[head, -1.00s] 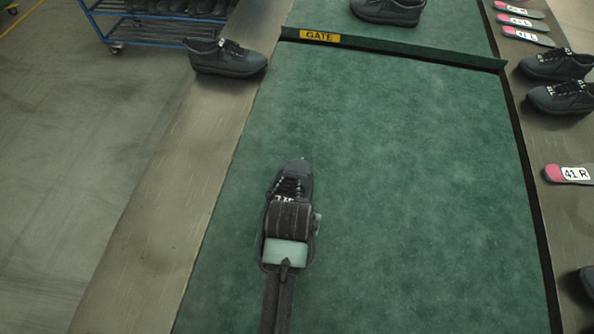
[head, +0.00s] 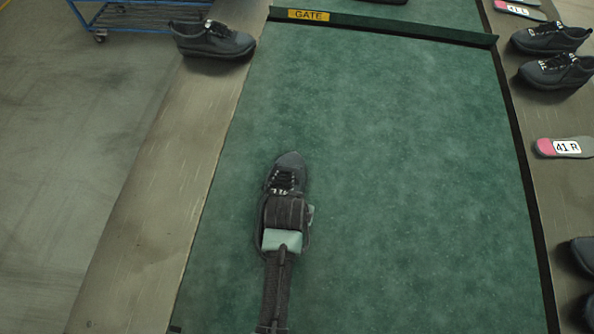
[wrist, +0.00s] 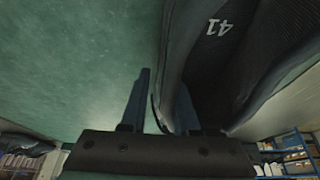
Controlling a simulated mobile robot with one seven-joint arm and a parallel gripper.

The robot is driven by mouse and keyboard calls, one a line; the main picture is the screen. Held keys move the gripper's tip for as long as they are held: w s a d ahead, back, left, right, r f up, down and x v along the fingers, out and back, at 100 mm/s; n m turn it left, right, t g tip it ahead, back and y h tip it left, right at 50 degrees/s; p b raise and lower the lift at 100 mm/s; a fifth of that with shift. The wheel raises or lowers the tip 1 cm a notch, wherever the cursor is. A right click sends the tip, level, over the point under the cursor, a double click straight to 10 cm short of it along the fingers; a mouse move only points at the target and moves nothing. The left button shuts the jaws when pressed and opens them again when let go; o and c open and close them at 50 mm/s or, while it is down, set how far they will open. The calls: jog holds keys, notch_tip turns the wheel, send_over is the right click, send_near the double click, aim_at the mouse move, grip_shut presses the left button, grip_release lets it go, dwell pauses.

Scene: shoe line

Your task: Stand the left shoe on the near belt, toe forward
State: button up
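A dark grey shoe with laces (head: 287,170) is at my gripper (head: 284,205) over the near part of the green belt (head: 400,200). Its toe points away from me, toward the gate. In the wrist view the shoe (wrist: 235,60) fills the upper right, with "41" inside. There my gripper (wrist: 160,100) has one finger outside the shoe's collar and one on its inner side, and it seems shut on the collar. My wrist hides the heel in the head view. I cannot tell whether the sole touches the belt.
A gate bar (head: 380,27) crosses the belt's far end. A dark shoe (head: 213,40) stands on the left ledge. Shoes (head: 556,72) and a pink-tipped insole marked "41 R" (head: 565,148) lie on the right ledge. A blue rack (head: 140,14) stands far left. The belt's right side is clear.

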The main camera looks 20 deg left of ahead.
jog(key=shift+o, duration=0.5)
jog(key=shift+r, duration=0.3)
jog(key=p+v, duration=0.1)
jog(key=v, duration=1)
jog(key=shift+s+r, duration=0.3)
jog(key=shift+r, duration=0.05)
jog(key=w+d+r+t, duration=0.1)
jog(key=w+r+t, duration=0.4)
jog(key=r, duration=0.6)
jog(key=w+d+r+m+t+y, duration=0.1)
jog(key=w+d+r+t, duration=0.15)
jog(key=w+r, duration=0.6)
jog(key=w+r+t, duration=0.3)
jog(key=r+t, duration=0.1)
jog(key=r, duration=0.9)
jog(key=s+d+r+t, duration=0.2)
jog(key=s+r+t, duration=0.2)
jog(key=r, duration=0.6)
jog(key=s+d+r+m+t+h, duration=0.1)
jog(key=s+d+r+t, duration=0.2)
jog(key=r, duration=0.8)
jog(key=s+d+r+t+h, duration=0.1)
jog(key=s+d+r+t, duration=0.2)
jog(key=r, duration=0.8)
jog(key=shift+s+m+t, duration=0.3)
jog(key=shift+s+t, duration=0.55)
jog(key=shift+s, duration=0.1)
